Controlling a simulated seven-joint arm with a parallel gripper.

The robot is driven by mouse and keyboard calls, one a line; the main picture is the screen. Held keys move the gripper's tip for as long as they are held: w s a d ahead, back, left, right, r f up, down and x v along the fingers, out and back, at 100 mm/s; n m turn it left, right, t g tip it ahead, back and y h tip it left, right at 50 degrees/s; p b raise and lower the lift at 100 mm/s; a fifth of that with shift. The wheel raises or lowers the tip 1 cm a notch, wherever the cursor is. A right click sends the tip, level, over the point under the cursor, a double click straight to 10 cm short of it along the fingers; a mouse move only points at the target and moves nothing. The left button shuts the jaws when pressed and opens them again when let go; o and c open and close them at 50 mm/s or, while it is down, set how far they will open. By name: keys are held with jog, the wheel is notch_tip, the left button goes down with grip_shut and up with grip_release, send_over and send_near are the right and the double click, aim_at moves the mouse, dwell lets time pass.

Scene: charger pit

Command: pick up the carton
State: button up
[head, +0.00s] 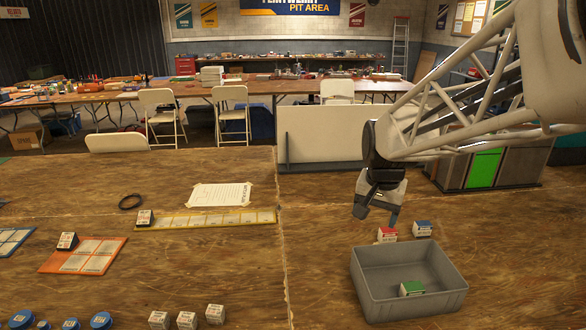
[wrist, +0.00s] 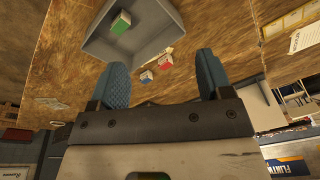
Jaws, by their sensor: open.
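Several small box-shaped cartons are in view; I cannot tell which one the task names. A red-topped carton (head: 387,234) and a blue-topped carton (head: 422,229) stand on the table just behind the grey bin (head: 375,290). A green-topped carton (head: 411,288) lies inside the bin. My gripper (head: 377,212) is open and empty, above and close to the red-topped carton. In the wrist view the red (wrist: 146,77) and blue (wrist: 165,63) cartons show between the open fingers (wrist: 161,62), beyond the tips. The green carton (wrist: 121,23) shows in the bin there too.
Small white boxes (head: 187,319) and blue round items (head: 101,320) stand at the front left. Black-topped boxes stand on a yellow strip (head: 230,217) and an orange mat (head: 85,262). A low white panel (head: 330,135) stands behind. The wood table between is clear.

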jog(key=w+d+f+m, duration=0.3)
jog(key=w+d+f, duration=0.1)
jog(key=w, duration=0.6)
jog(key=m+g, duration=0.2)
jog(key=m, duration=0.7)
send_over(387, 235)
jog(key=w, duration=0.2)
jog(key=f, duration=2.5)
jog(key=shift+s+d+f, duration=0.1)
jog(key=shift+s+d, duration=0.1)
jog(key=shift+d, duration=0.1)
jog(key=shift+w+d+f, duration=0.1)
jog(key=shift+d+f, duration=0.05)
jog(key=shift+f, duration=0.1)
jog(key=shift+f, duration=0.15)
jog(key=shift+f, duration=1.15)
jog(key=shift+f, duration=0.1)
